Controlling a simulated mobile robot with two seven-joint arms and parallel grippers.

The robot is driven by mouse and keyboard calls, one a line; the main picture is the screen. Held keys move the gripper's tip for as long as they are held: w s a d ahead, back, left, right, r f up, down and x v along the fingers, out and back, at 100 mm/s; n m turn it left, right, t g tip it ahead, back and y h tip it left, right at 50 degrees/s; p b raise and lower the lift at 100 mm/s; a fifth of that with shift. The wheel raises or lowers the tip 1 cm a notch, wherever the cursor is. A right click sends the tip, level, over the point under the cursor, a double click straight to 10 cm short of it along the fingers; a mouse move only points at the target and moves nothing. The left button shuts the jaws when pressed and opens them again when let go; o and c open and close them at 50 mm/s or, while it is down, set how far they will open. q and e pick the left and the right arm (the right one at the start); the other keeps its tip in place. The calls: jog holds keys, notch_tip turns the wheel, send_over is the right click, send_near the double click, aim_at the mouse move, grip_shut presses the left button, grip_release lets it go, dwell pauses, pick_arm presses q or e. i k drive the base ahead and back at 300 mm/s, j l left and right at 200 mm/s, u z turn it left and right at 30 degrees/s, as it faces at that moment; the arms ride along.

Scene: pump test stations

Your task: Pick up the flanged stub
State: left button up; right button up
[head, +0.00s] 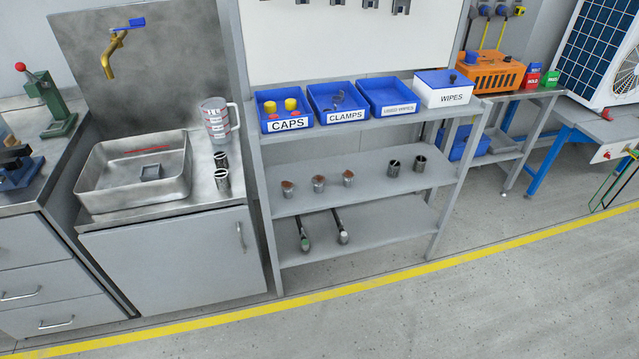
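I cannot tell for sure which item is the flanged stub. Two short dark metal cylinders, the left one (394,168) and the right one (420,163), stand upright on the right half of the middle shelf. Two similar metal cylinders, the rear one (221,160) and the front one (223,180), stand on the counter right of the sink. Three small metal pieces with brown tops, left (288,189), middle (319,183) and right (348,178), stand on the middle shelf. Neither gripper shows in the head view.
The grey shelf rack (352,268) holds two long tubes (302,232) on its bottom board. A steel sink basin (95,195) and measuring jug (215,122) are left. The floor (430,310) in front is clear.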

aim_at(318, 181)
jog(key=i+l+z, duration=0.2)
jog(key=i, duration=0.25)
jog(key=i+l+z, duration=0.15)
jog(key=i, duration=0.3)
jog(key=i+l+z, duration=0.2)
jog(key=i, duration=0.25)
